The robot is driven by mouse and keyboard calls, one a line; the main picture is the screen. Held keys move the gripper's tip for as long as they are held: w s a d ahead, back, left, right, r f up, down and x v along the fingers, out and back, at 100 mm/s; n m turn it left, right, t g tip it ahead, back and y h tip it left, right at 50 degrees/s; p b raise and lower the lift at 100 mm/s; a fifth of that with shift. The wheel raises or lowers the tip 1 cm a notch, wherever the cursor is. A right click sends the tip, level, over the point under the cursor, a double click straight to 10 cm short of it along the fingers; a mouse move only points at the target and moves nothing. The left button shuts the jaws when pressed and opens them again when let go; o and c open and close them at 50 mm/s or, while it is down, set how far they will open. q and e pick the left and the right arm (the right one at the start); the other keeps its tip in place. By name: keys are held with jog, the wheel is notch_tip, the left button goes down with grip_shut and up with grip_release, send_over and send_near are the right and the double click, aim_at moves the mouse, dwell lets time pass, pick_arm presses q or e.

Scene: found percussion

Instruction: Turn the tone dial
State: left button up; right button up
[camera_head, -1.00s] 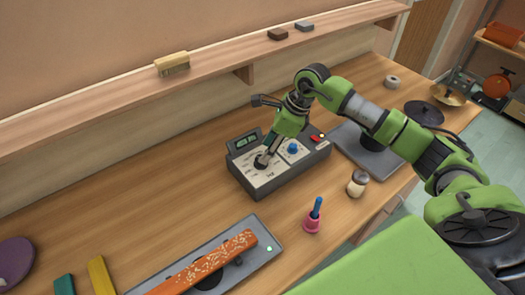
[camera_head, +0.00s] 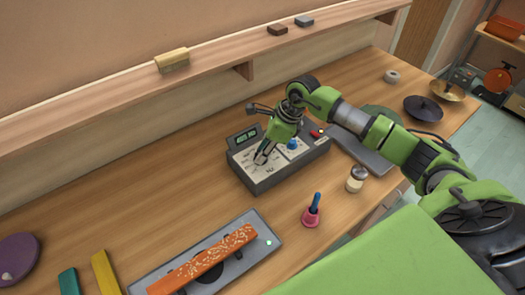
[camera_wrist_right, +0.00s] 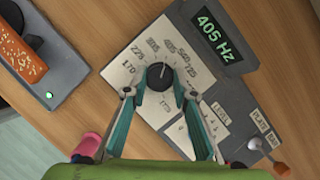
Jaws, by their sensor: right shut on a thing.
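The tone dial (camera_wrist_right: 160,77) is a round black knob with a white pointer line, set in a pale panel with numbers printed around it. It sits on a dark grey tone box (camera_head: 278,176) on the bench. The box's display (camera_wrist_right: 220,38) reads 405 Hz in the right wrist view. My right gripper (camera_wrist_right: 157,90) reaches down over the panel with a finger on each side of the dial, shut on it. In the head view my right gripper (camera_head: 263,157) covers most of the dial. My left gripper is in neither view.
A blue knob (camera_head: 292,144) and a red control (camera_head: 317,132) are on the box's right side. An orange speckled bar (camera_head: 203,258) rests on a grey stand.

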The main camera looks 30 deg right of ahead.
jog(key=shift+m, duration=0.3)
jog(key=shift+a+m+t+h+b, duration=0.1)
jog(key=shift+m+t+h+b, duration=0.35)
jog(key=shift+m+b, duration=0.6)
jog(key=shift+s+m+t+h+b, duration=0.1)
jog(key=shift+m+t+h+b, duration=0.45)
jog(key=shift+m, duration=1)
jog(key=o, duration=1.1)
jog(key=shift+r, duration=0.1)
